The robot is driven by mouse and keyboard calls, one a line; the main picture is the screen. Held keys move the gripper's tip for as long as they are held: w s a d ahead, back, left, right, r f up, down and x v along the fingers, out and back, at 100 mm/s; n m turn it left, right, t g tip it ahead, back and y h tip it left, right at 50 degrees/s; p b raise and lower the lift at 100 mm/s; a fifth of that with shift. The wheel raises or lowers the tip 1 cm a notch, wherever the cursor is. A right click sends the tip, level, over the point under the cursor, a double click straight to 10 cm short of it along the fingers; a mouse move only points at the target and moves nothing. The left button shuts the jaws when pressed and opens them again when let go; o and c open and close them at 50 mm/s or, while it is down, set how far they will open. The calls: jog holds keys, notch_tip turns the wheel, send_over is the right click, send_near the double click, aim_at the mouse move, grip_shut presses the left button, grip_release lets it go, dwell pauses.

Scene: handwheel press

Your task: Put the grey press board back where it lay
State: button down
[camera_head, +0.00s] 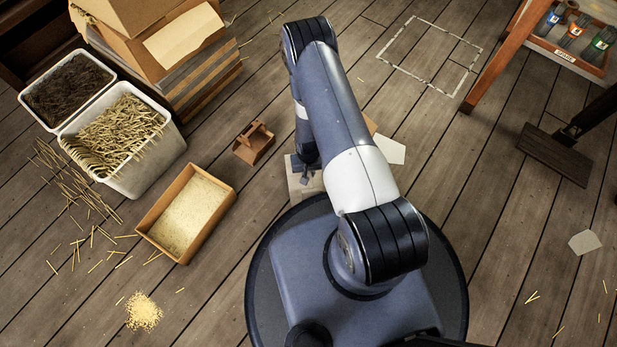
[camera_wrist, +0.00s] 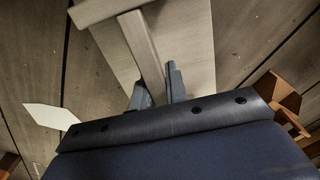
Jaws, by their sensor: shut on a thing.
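The grey press board (camera_head: 296,186) shows in the head view just beyond my round base, partly hidden by my arm. In the wrist view its pale flat face (camera_wrist: 195,45) fills the top middle, with a bar-shaped grip (camera_wrist: 143,45) standing out from it. My gripper (camera_head: 307,177) is over the board in the head view. In the wrist view the fingers (camera_wrist: 158,92) are on either side of the lower end of the bar and shut on it. I cannot tell whether the board rests on the floor or is slightly raised.
A dashed white outline (camera_head: 384,57) marks bare floor at the top right. A small brown wooden block (camera_head: 254,143) and a shallow box of grain (camera_head: 229,208) stand left of the board. A white sheet (camera_head: 391,149) lies to its right. A table leg (camera_head: 487,75) stands beyond.

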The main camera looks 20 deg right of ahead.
jog(key=shift+f+b, duration=0.6)
jog(key=shift+f, duration=1.05)
jog(key=shift+f, duration=0.15)
jog(key=c, duration=1.4)
grip_release()
notch_tip(320, 180, up, 12)
jog(key=p, duration=0.5)
jog(key=shift+r, duration=0.2)
